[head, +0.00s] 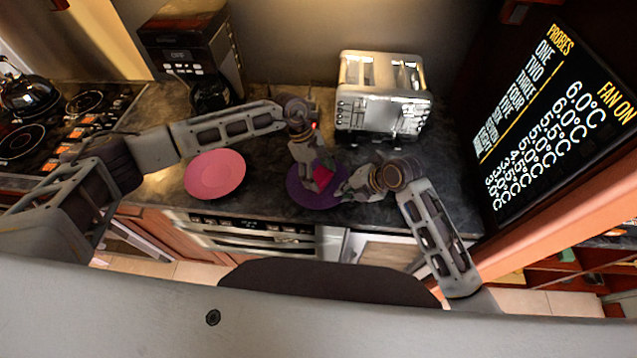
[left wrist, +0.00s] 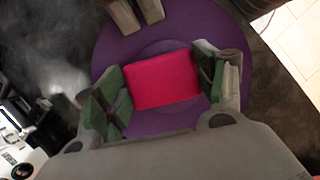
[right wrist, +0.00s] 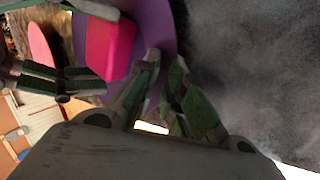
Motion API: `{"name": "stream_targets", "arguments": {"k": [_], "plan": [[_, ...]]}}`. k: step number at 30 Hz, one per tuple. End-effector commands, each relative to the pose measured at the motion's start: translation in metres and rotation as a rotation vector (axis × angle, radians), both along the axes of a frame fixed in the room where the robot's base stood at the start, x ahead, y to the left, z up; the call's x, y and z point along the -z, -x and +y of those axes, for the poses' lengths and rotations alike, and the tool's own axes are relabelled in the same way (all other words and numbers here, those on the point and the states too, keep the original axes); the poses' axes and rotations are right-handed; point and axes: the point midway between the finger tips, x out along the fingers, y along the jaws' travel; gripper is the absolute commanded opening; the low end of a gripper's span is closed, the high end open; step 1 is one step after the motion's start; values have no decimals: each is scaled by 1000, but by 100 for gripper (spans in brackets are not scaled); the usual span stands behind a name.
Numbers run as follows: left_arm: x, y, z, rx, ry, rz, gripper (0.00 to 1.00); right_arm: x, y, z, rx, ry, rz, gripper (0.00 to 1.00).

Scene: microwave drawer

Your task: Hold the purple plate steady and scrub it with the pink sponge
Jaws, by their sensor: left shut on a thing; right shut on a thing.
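The purple plate (head: 303,196) lies on the dark counter near its front edge. The pink sponge (head: 322,175) is over the plate, and in the left wrist view the sponge (left wrist: 163,79) covers the middle of the plate (left wrist: 150,128). My left gripper (head: 313,178) is shut on the sponge, with a finger on each side of it. My right gripper (head: 348,190) is shut on the plate's right rim. In the right wrist view its fingers (right wrist: 163,75) meet at the rim of the plate (right wrist: 155,22). I cannot tell whether the sponge touches the plate.
A pink plate (head: 215,174) lies to the left on the counter. A silver toaster (head: 383,95) stands behind the right gripper, and a coffee maker (head: 192,55) stands at the back left. A stove (head: 75,115) with a kettle is at far left. A dark display panel (head: 555,115) bounds the right.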

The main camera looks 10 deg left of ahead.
Motion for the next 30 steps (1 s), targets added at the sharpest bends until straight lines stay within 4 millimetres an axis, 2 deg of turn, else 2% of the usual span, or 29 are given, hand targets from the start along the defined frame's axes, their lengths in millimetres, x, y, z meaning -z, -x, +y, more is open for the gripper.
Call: {"name": "stream_targets", "arguments": {"k": [16,30], "plan": [[2,-5,-1,-3,-2,-5,13,3,3,1,-6,3,8,0],[-26,-4,-2,-2,0,-3,13,3,2,0,-3,3,7,0]]}}
